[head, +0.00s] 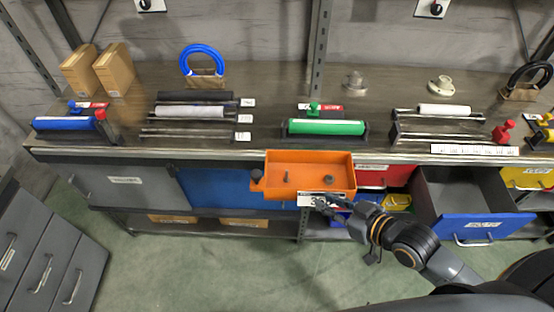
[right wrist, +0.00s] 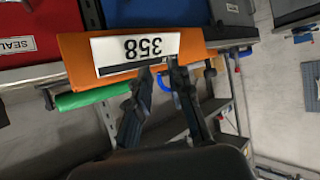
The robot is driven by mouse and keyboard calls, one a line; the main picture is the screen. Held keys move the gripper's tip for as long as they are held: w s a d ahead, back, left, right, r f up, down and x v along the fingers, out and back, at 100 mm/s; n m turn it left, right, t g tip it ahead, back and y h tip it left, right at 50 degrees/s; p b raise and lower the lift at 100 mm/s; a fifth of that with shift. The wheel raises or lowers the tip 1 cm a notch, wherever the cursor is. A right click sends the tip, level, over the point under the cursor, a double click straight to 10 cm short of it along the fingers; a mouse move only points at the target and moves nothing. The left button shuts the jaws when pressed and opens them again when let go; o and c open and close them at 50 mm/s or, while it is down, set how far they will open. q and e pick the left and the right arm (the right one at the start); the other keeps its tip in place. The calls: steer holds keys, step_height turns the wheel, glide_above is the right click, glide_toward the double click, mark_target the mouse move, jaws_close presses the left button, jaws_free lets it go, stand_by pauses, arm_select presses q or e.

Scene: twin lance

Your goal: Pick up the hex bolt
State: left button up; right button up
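An orange open-topped bin (head: 345,158) stands out in front of the bench edge. Inside it lie a small dark elongated piece that looks like a bolt (head: 286,176) and a small dark rounder piece (head: 329,180); they are too small to tell for sure which is the hex bolt. My right gripper (head: 322,203) is at the bin's front face, outside it, by the white label. My left gripper is not in view.
The bench (head: 230,148) behind carries roller racks, including a green roller (head: 326,127) and a blue roller (head: 64,123). A blue-fronted drawer (head: 470,229) stands open at the right. A grey cabinet (head: 45,255) stands at the lower left. Floor in front is clear.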

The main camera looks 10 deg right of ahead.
step_height(320, 180, up, 3)
steer(key=w+t, duration=0.1)
steer(key=y+p, duration=0.1)
glide_toward(287, 171)
steer(key=x, duration=0.3)
steer(key=shift+w+a, duration=0.1)
steer(key=shift+a, duration=0.05)
steer(key=p+x, duration=0.1)
steer(key=x, duration=0.3)
steer(key=shift+w, duration=0.25)
steer(key=shift+w+a+f, duration=0.2)
steer(key=shift+w+f, duration=0.15)
steer(key=shift+w, duration=0.05)
steer(key=shift+s, duration=0.1)
jaws_close()
